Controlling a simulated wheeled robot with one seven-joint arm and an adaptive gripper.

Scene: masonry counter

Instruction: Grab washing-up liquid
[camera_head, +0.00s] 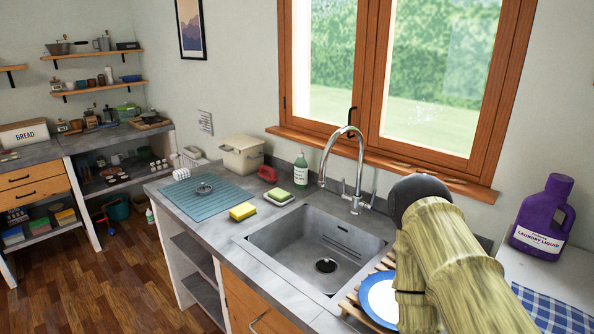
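My arm fills the lower right of the view, in pale yellow-brown links with a dark round joint. My gripper is not in view, so I cannot see its fingers or its distance from the bottle.
The tap (341,148) rises beside the sink (305,268). A plate (379,300) sits on a rack. A purple laundry liquid bottle (541,222) stands far right.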

